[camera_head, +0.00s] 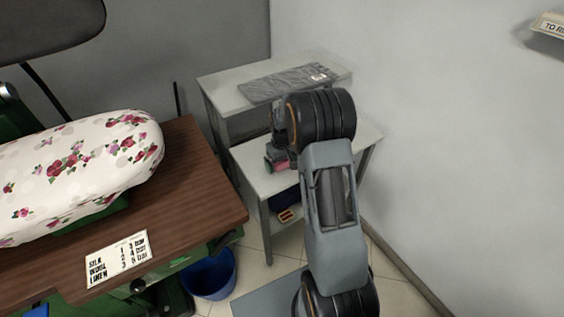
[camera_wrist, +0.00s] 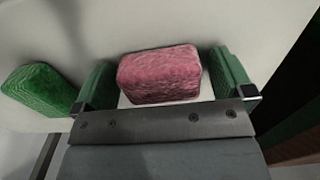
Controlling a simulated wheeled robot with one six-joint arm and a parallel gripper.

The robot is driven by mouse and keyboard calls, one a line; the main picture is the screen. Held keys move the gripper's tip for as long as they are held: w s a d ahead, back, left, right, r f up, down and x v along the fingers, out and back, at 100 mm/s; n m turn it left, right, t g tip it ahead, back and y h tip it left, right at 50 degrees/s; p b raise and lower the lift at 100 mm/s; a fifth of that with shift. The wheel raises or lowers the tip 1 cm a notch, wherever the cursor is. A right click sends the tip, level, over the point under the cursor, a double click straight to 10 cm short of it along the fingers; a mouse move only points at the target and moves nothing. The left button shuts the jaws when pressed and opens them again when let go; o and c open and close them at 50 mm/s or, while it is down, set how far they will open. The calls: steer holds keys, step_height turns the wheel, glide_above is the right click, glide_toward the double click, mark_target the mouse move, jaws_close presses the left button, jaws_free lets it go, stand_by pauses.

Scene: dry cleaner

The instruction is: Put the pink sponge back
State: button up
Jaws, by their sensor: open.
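The pink sponge (camera_wrist: 160,75) lies on the white top of a small table (camera_wrist: 30,25). In the wrist view it sits between the two green fingers of my gripper (camera_wrist: 165,85), with a gap visible on the left side and little room on the right. My gripper is open around it. In the head view a bit of the pink sponge (camera_head: 281,166) shows beside my gripper (camera_head: 277,162), and my arm hides part of the table top. A green sponge (camera_wrist: 38,88) lies to the left in the wrist view, outside my fingers.
A grey folded item (camera_head: 287,83) lies on the higher table behind. The wooden ironing table (camera_head: 200,190) with a flowered board (camera_head: 80,170) stands at left. A blue bucket (camera_head: 210,275) is on the floor. A white wall (camera_head: 450,130) closes the right side.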

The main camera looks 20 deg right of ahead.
step_height(320, 180, up, 12)
steer(key=p, duration=0.2)
steer(key=s+a+r+t, duration=0.1)
steer(key=s+a, duration=0.2)
steer(key=s, duration=0.4)
steer(key=s+a+r+m+t, duration=0.1)
steer(key=s+a+r, duration=0.1)
steer(key=s+a, duration=0.2)
steer(key=s+a+r+t, duration=0.1)
steer(key=s+a+r, duration=0.1)
steer(key=s, duration=0.8)
steer(key=shift+s+a, duration=0.35)
steer(key=shift+a, duration=0.45)
steer(key=shift+r, duration=0.15)
step_height(320, 180, up, 11)
steer(key=p, duration=0.8)
steer(key=shift+a+t+p, duration=0.3)
steer(key=shift+p, duration=0.1)
